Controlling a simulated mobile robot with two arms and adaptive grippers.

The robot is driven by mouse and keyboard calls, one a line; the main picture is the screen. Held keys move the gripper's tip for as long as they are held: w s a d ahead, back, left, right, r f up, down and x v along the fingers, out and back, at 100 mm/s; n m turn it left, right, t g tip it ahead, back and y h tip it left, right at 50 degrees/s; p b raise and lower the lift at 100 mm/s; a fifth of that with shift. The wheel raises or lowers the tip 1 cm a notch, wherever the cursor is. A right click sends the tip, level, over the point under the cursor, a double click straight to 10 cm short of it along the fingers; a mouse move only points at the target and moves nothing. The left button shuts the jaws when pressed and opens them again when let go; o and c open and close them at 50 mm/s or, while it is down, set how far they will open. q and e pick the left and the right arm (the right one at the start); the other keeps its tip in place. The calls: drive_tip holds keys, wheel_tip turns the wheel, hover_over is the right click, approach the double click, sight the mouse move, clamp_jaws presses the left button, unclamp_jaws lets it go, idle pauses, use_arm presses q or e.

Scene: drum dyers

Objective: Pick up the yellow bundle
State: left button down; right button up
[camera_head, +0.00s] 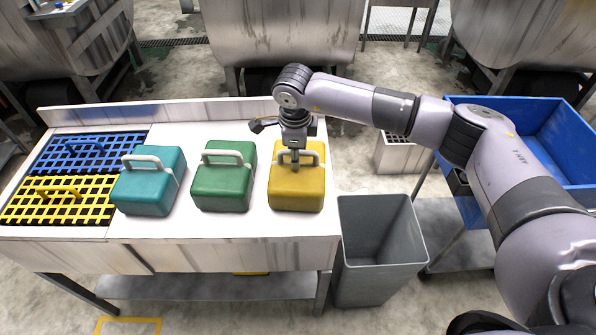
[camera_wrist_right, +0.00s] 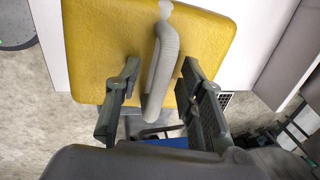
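The yellow bundle (camera_head: 296,191) sits at the right end of the white table, with a pale grey handle across its top. It fills the upper part of the right wrist view (camera_wrist_right: 100,45). My right gripper (camera_head: 295,158) points down over the bundle. In the right wrist view its two fingers (camera_wrist_right: 157,90) are apart, one on each side of the handle (camera_wrist_right: 163,62), with gaps between fingers and handle. The fingertips are at the height of the handle or near it; exact depth is hard to tell. My left gripper is not in view.
A green bundle (camera_head: 223,183) and a teal bundle (camera_head: 147,188) stand left of the yellow one. Blue (camera_head: 62,150) and yellow (camera_head: 60,205) grids lie at the table's left end. A grey bin (camera_head: 378,255) stands at the right front, a blue cart (camera_head: 560,145) farther right.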

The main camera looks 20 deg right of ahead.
drive_tip(key=shift+c, duration=0.2)
clamp_jaws()
idle(0.8)
drive_tip(key=shift+r, duration=0.1)
